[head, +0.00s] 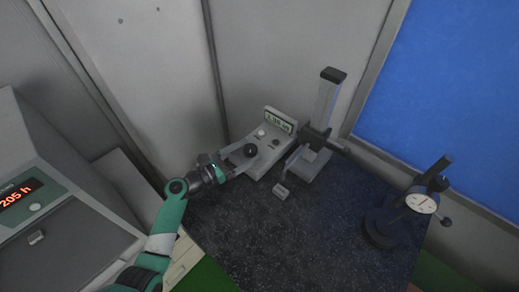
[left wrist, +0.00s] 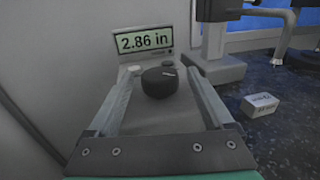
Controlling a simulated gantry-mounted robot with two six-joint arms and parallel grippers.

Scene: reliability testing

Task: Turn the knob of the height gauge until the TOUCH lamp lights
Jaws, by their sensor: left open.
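The height gauge's sloped grey control box (head: 257,167) stands at the back of the dark table, with a black round knob (head: 250,150) on it. The knob also shows in the left wrist view (left wrist: 160,82). Its display (left wrist: 143,42) reads 2.86 in. Two small round parts, one pale (left wrist: 135,68) and one greyer (left wrist: 168,65), sit below the display; neither glows, and I cannot tell which is the TOUCH lamp. My left gripper (head: 247,152) is open, its fingers on either side of the knob with gaps showing. My right gripper is not in view.
The gauge's column (head: 325,100) stands right of the box. A small grey block (head: 281,191) lies in front of it. A dial indicator stand (head: 380,230) is at the right. The dark speckled table (head: 290,240) is clear in front. A machine reading 205 h (head: 70,215) is at left.

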